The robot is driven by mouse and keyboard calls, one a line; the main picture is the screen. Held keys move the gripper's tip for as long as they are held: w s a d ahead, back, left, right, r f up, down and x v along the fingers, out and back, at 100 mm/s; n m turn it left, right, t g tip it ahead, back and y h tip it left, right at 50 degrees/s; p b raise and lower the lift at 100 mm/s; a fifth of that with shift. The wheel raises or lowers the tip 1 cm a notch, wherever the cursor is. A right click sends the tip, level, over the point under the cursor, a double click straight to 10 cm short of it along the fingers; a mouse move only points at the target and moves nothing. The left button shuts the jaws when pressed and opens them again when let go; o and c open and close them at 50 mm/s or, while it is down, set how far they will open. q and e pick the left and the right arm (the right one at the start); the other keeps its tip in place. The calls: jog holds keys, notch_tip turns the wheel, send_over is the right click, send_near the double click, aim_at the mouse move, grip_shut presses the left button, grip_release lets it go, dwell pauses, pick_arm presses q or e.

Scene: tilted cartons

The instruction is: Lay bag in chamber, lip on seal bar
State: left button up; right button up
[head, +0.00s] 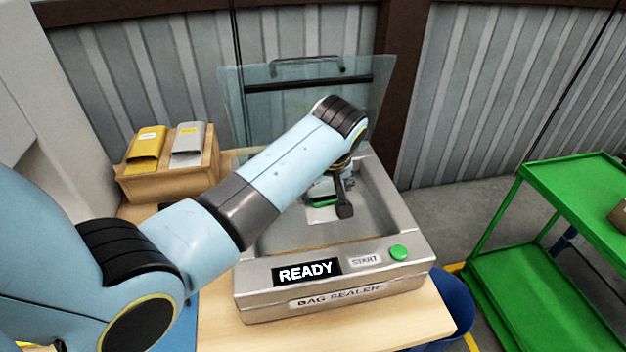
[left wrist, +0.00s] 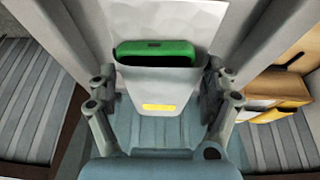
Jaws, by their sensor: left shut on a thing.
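The bag sealer (head: 338,295) stands on the wooden table with its clear lid (head: 300,110) raised and its display reading READY. A thin brownish line, possibly the seal bar (head: 318,249), runs along the chamber's front. My left gripper (head: 335,198) points down over the chamber. In the left wrist view it is shut on a silver-grey bag (left wrist: 158,88) with a yellow label, one finger at each side. A green item (left wrist: 153,50) shows at the bag's end; green also shows under the gripper in the head view. My forearm hides part of the chamber. My right gripper is not in view.
A wooden box (head: 170,182) holding a yellow pouch (head: 147,143) and a grey pouch (head: 187,145) stands left of the sealer. A green start button (head: 399,252) is at its front right. A green cart (head: 572,190) stands at right, a blue bin (head: 455,305) below the table edge.

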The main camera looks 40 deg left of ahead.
pick_arm(q)
jog(key=shift+f, duration=0.65)
jog(key=b, duration=0.4)
send_over(321, 225)
jog(key=f, duration=0.3)
jog(key=s+f, duration=0.1)
jog(key=shift+d+f, duration=0.4)
notch_tip(321, 225, down, 2)
jog(key=b, duration=0.3)
jog(key=shift+f, duration=0.25)
jog(key=shift+f+b, duration=0.55)
jog(key=shift+b, duration=0.1)
jog(key=shift+f, duration=0.1)
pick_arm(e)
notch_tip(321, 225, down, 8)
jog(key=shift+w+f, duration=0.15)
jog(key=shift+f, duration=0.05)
pick_arm(q)
jog(key=shift+f, duration=0.1)
